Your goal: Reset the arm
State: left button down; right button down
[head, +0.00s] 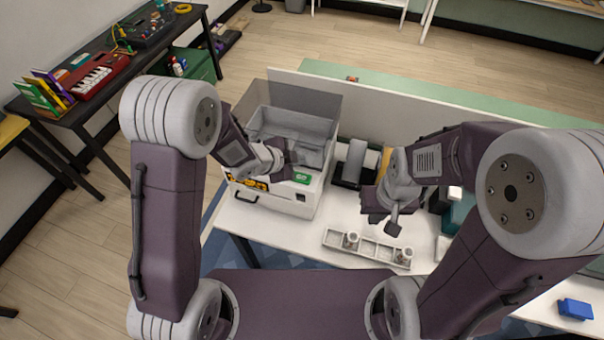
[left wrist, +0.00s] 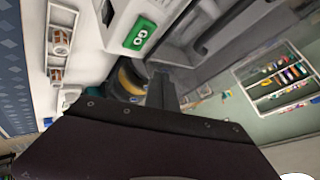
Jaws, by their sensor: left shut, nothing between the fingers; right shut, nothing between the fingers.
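My left arm reaches in from the left, and its gripper (head: 288,160) is shut and empty over the front of the white machine (head: 266,198). In the left wrist view its dark fingers (left wrist: 162,92) point past the machine's green panel (left wrist: 140,36). My right gripper (head: 382,218) is shut and empty above the white table, just behind a pale compartment tray (head: 376,250). The right fingers hang downward and appear clear of the tray. Parts of the left fingers blend into the machine's dark interior.
The machine's lid (head: 303,96) stands open. Small cylinders sit in the tray, also seen in the left wrist view (left wrist: 60,43). A dark-based device (head: 353,165) stands right of the machine. A blue block (head: 575,309) lies at the table's right. A black side table (head: 103,110) stands left.

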dwell(0.6)
pick_arm(q)
jog(key=shift+w+a+f+b, duration=0.1)
jog(key=shift+w+a+b, duration=0.15)
jog(key=shift+b, duration=0.05)
jog(key=w+a+r, duration=0.1)
jog(key=r+t+b, duration=0.1)
jog(key=shift+w+a+r, duration=0.3)
jog(key=shift+w+a, duration=0.05)
jog(key=s+a+r+n+y+b, duration=0.1)
jog(key=s+a+n+y+b, duration=0.1)
jog(key=a+n, duration=0.3)
jog(key=s+a+n+y+b, duration=0.1)
jog(key=a+n+y, duration=0.15)
jog(key=a, duration=0.45)
jog(key=s+a+f+n+g, duration=0.1)
jog(key=s+f+n+g, duration=0.2)
jog(key=s, duration=0.6)
jog(key=s+a+f+n+g+y, duration=0.1)
jog(key=s+a+f+n+g, duration=0.1)
jog(key=s+n, duration=0.5)
jog(key=shift+s+f+g, duration=0.4)
jog(key=shift+s+g, duration=0.4)
jog(key=shift+s, duration=0.35)
jog(key=shift+s+y, duration=0.1)
jog(key=shift+y, duration=0.15)
